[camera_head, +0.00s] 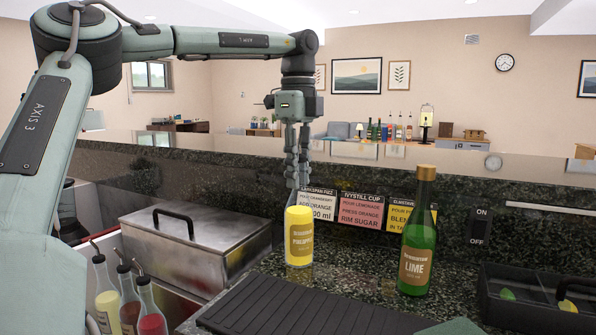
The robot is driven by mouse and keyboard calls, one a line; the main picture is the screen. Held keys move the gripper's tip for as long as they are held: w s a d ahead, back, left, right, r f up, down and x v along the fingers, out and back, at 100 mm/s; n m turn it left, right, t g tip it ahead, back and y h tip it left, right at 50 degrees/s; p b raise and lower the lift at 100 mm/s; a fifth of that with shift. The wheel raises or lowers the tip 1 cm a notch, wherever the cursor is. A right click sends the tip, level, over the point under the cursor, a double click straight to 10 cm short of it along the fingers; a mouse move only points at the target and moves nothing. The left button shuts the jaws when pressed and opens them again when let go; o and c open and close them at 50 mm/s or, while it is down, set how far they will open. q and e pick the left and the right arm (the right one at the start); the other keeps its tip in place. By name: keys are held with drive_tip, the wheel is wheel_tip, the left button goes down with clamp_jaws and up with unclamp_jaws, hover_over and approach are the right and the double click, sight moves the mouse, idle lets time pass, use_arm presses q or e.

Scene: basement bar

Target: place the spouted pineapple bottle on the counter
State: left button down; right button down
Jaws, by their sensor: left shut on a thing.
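The pineapple bottle (299,238) has a yellow body with a gold "PINEAPPLE" label and a narrow clear neck. It is upright over the granite counter (345,262), in front of the recipe cards. I cannot tell whether its base touches the counter. My left gripper (298,180) points down from above and is shut on the bottle's neck. The fingers hide the top of the neck and the spout. My right gripper is not in view.
A green lime bottle (418,240) stands to the right. A black ribbed mat (300,308) lies in front. A steel lidded box (190,245) and several spouted bottles (128,300) are at left. A dark garnish tray (540,297) is at right.

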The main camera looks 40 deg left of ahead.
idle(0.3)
use_arm(q)
drive_tip(key=c, duration=1.3)
unclamp_jaws()
drive_tip(key=shift+c, duration=0.2)
wheel_tip(320, 180, up, 12)
drive_tip(key=shift+r, duration=0.1)
